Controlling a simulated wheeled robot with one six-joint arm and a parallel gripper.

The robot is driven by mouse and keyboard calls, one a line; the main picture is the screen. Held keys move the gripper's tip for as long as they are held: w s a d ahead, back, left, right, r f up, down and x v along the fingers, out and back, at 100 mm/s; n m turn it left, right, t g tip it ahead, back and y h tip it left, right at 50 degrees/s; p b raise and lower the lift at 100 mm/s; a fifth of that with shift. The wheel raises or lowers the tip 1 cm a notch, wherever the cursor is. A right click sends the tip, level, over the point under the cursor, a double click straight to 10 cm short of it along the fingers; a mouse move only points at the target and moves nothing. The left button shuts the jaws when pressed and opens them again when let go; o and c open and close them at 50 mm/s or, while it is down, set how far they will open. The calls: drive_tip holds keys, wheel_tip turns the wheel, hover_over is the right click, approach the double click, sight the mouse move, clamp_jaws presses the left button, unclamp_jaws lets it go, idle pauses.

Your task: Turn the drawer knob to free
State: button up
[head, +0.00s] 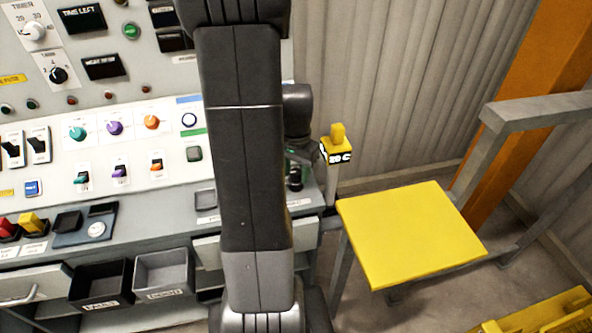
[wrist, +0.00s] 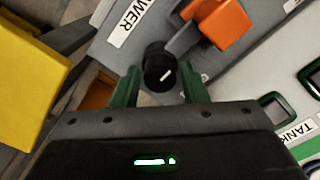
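The drawer knob (wrist: 160,68) is a round black knob with a short white pointer line, seen in the wrist view on the grey panel. Beside it is a white label (wrist: 126,22) whose visible letters read "AWER". My gripper (wrist: 160,74) has two green fingers, open, one on each side of the knob, with small gaps showing. I cannot tell how far the fingertips are above the panel. In the head view my gripper (head: 300,158) is partly hidden behind my arm, and a dark knob (head: 295,178) shows just below it. The drawer itself cannot be made out.
An orange handle (wrist: 227,23) stands close to the knob, right of my fingers. A yellow platform (head: 410,235) is at the right, with a yellow-topped post (head: 337,150) beside the panel. Black (head: 100,287) and grey (head: 163,272) bins hang at the panel front.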

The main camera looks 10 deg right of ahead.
sight(296, 172)
drive_tip(key=shift+o, duration=0.9)
wheel_tip(296, 172, up, 14)
drive_tip(key=p, duration=0.1)
drive_tip(key=shift+f, duration=0.25)
wheel_tip(296, 172, down, 14)
drive_tip(key=shift+r+b, duration=0.2)
drive_tip(key=shift+b, duration=0.3)
